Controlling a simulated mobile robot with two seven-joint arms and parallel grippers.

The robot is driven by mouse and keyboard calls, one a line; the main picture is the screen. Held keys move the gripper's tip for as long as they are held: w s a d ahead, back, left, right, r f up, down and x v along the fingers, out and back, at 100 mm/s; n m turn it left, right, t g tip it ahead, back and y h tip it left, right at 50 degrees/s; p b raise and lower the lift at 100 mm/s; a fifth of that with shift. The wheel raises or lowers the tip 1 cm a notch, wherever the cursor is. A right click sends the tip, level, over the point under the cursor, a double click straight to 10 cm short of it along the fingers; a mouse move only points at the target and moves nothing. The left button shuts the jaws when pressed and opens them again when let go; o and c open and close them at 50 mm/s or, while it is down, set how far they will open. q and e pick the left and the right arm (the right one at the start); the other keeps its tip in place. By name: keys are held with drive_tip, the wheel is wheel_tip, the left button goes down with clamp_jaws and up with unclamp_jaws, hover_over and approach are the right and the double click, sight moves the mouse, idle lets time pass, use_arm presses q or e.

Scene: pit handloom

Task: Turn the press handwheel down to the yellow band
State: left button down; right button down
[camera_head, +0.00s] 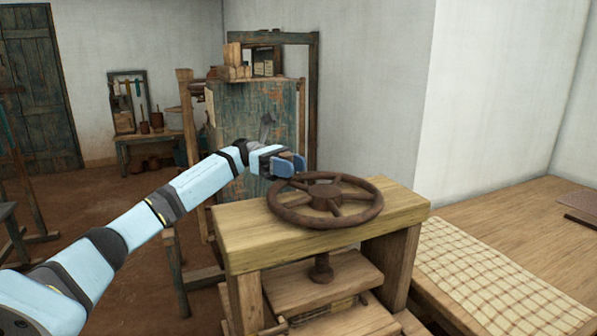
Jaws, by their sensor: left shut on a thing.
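The press handwheel (325,197) is a rusty brown spoked wheel lying flat above the thick top beam (245,240) of a wooden press. Its screw (321,268) shows below the beam, above a wooden plate (335,285). My left gripper (288,167) is at the far left part of the rim, its blue fingers shut on the rim. The exact finger contact is small and partly hidden. I cannot make out a yellow band on the press. My right gripper is not in view.
A wooden platform with a checked cloth (485,275) is right of the press, near a white wall corner (430,110). A worn green cabinet (255,110) stands behind. A small bench with pots (150,135) is at the back left.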

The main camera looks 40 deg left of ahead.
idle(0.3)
use_arm(q)
drive_tip(key=c, duration=0.7)
unclamp_jaws()
drive_tip(key=shift+w+d, duration=0.1)
drive_tip(key=shift+c, duration=0.2)
drive_tip(key=a, duration=1.4)
drive_tip(key=shift+s, duration=0.35)
drive_tip(key=shift+d, duration=0.1)
